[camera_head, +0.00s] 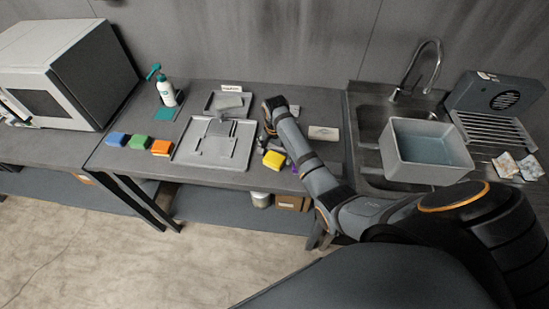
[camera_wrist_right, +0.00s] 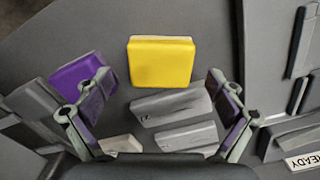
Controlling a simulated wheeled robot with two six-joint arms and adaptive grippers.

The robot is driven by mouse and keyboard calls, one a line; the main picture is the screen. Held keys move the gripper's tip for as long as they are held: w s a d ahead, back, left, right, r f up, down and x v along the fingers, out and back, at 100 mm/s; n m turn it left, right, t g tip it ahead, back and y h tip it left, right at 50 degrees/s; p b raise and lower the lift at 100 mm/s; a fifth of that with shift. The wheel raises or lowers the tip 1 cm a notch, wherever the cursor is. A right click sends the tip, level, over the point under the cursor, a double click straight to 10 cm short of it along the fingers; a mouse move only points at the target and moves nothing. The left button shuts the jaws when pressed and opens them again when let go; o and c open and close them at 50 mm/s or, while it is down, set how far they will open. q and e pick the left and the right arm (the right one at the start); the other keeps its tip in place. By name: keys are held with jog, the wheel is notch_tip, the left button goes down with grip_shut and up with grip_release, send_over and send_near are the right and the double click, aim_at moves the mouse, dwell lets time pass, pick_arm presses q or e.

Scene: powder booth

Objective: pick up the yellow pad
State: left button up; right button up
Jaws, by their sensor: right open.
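The yellow pad (camera_head: 273,158) lies on the grey bench near its front edge, partly beside my right forearm. In the right wrist view the yellow pad (camera_wrist_right: 160,62) is a rounded block at upper middle, apart from the fingers. My right gripper (camera_wrist_right: 160,88) is open and empty, its fingers spread left and right below the pad in the picture. In the head view my right gripper (camera_head: 266,132) is largely hidden by its own arm, above the bench behind the pad. My left gripper is not in view.
A purple pad (camera_wrist_right: 76,74) lies left of the yellow one, near the left finger. Grey blocks (camera_wrist_right: 172,106) lie between the fingers. Blue (camera_head: 117,139), green (camera_head: 139,142) and orange (camera_head: 161,147) pads, a grey tray (camera_head: 213,155) and a spray bottle (camera_head: 166,92) stand left. A sink basin (camera_head: 425,177) is right.

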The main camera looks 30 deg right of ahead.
jog(key=shift+w+f, duration=0.1)
jog(key=shift+f, duration=0.7)
jog(key=shift+r, duration=0.1)
jog(key=c, duration=1.3)
